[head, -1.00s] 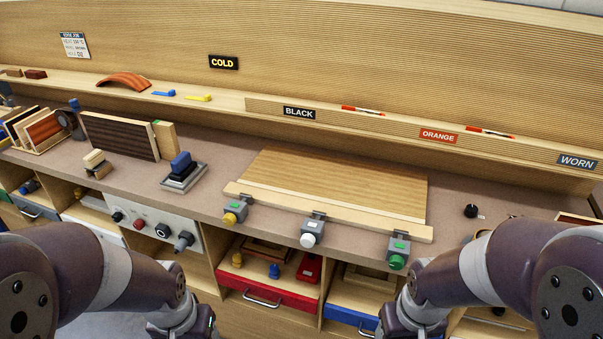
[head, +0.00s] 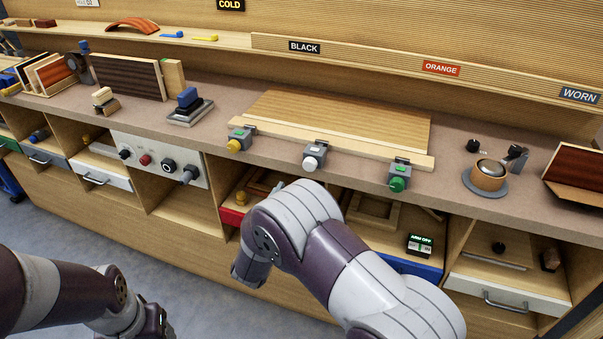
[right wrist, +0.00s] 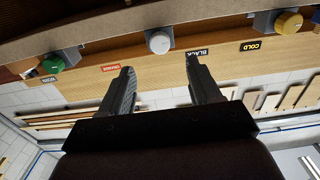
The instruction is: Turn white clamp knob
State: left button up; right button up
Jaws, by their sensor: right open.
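The white clamp knob (head: 310,163) sits on the middle grey clamp (head: 317,149) at the front edge of the board (head: 350,122). It also shows in the right wrist view (right wrist: 158,41), beyond the fingertips. My right gripper (right wrist: 158,65) is open and empty, its two fingers pointing toward the white knob without touching it. In the head view the right gripper is hidden behind my right arm. The yellow knob (head: 234,146) is on the left clamp and the green knob (head: 397,184) on the right clamp.
A switch panel (head: 150,158) is left of the clamps.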

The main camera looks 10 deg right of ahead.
aim_at(308, 168)
jog(key=x, duration=0.9)
jog(key=shift+w+d, duration=0.2)
jog(key=shift+c, duration=0.4)
